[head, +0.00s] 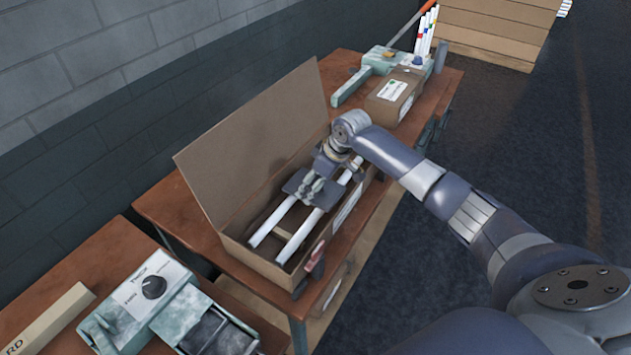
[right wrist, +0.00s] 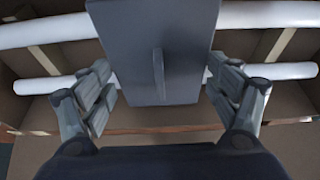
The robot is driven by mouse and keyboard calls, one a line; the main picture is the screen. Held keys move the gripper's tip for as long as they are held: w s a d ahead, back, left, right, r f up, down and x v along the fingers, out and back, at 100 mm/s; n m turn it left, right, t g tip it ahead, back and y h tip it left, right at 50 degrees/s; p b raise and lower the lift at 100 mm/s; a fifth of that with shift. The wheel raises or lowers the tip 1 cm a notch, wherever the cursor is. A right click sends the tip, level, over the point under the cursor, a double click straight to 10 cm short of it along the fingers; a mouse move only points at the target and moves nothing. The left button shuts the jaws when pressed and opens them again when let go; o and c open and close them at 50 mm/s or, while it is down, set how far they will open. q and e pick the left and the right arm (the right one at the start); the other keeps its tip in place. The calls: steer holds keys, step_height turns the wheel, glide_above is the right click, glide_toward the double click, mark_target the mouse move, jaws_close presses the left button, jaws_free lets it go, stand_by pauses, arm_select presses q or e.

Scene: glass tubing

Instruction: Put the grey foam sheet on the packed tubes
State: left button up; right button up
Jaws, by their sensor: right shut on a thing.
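Two white tubes lie side by side in a long open cardboard box, the left tube (head: 272,222) and the right tube (head: 300,237). They also cross the right wrist view (right wrist: 50,83). The grey foam sheet (head: 294,184) is a dark flat piece over the middle of the tubes. In the right wrist view the sheet (right wrist: 135,45) has a thin raised ridge and spans across the tubes. My right gripper (head: 318,187) is shut on the sheet, with one finger at each side of it. Whether the sheet touches the tubes is unclear. My left gripper is not in view.
The box (head: 262,267) stands on a brown bench with its tall flap (head: 255,140) raised on the wall side. A closed carton (head: 393,97) and a pale green device (head: 352,85) stand behind it. Another device with a dial (head: 150,290) sits at front left.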

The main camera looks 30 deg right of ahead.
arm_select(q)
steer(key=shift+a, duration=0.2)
arm_select(e)
steer(key=shift+f, duration=0.1)
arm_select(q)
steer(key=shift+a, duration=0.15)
arm_select(e)
steer(key=o, duration=0.8)
arm_select(q)
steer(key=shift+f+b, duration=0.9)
steer(key=shift+b, duration=0.05)
arm_select(e)
steer(key=v, duration=1.2)
